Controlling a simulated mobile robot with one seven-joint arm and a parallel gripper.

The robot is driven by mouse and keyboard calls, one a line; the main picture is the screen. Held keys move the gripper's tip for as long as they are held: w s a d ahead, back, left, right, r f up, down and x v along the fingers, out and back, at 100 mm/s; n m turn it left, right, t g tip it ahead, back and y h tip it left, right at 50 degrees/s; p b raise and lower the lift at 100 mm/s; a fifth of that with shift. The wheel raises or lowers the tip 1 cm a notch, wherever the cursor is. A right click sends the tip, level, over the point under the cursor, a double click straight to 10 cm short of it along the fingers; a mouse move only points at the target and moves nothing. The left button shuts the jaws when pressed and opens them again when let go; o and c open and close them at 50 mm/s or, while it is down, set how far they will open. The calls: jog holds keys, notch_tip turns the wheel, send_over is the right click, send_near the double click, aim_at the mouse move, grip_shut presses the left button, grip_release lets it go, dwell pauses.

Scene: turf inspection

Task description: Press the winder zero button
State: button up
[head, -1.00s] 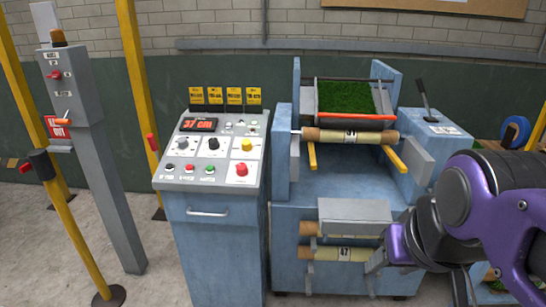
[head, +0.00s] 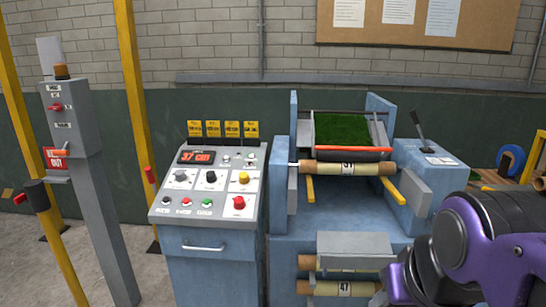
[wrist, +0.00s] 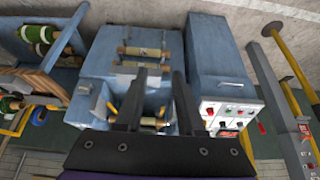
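The grey control panel (head: 222,214) tops a blue cabinet left of the winder. Its display (head: 195,157) reads 37 cm. Below the display are a grey knob (head: 180,177), a black knob (head: 211,176) and a yellow knob or button (head: 243,178). The bottom row has black (head: 167,200), red (head: 187,201) and green (head: 207,203) buttons and a larger red one (head: 239,203). Labels are too small to read, so I cannot tell which is winder zero. My gripper (wrist: 158,74) is open and empty, apart from the panel, which also shows in the wrist view (wrist: 232,112).
The blue winder (head: 345,222) holds a turf strip (head: 341,130) and a tube (head: 343,168). A lever (head: 420,123) stands on its right side. A grey switch post (head: 88,170) and yellow posts (head: 134,90) stand left of the panel.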

grip_shut()
dwell(1.4)
